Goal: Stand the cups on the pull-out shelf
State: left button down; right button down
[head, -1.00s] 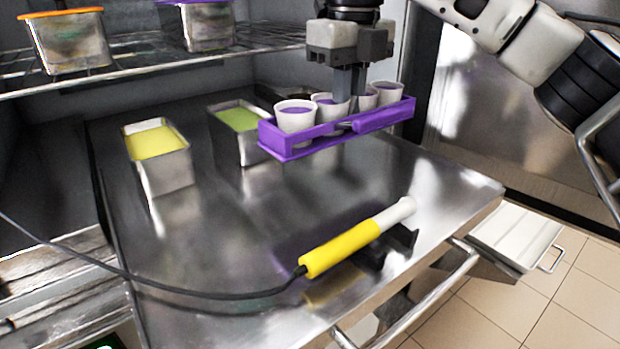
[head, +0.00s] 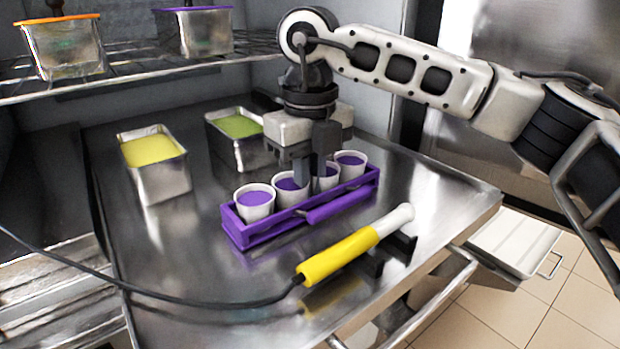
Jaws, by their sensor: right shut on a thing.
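Several white cups with purple filling, among them the leftmost cup (head: 254,202) and the rightmost cup (head: 350,165), stand upright in a row in a purple rack (head: 242,234). The rack is on or just above the steel pull-out shelf (head: 190,275); I cannot tell if it bears fully on it. My right gripper (head: 314,188) comes down from above at the middle of the rack and is shut on it; its fingertips are partly hidden among the cups. My left gripper is not in view.
A yellow-filled steel pan (head: 162,185) and a green-filled pan (head: 230,150) stand behind the rack. A yellow-handled tool (head: 340,255) lies on a black holder in front, its cable crossing the shelf leftward.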

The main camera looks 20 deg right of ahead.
jog(key=c, duration=1.9)
grip_release()
jog(key=shift+f, duration=0.2)
jog(key=o, duration=0.4)
jog(key=shift+r, duration=0.1)
notch_tip(320, 180, up, 12)
jog(key=shift+r+p, duration=0.15)
jog(key=shift+p, duration=0.4)
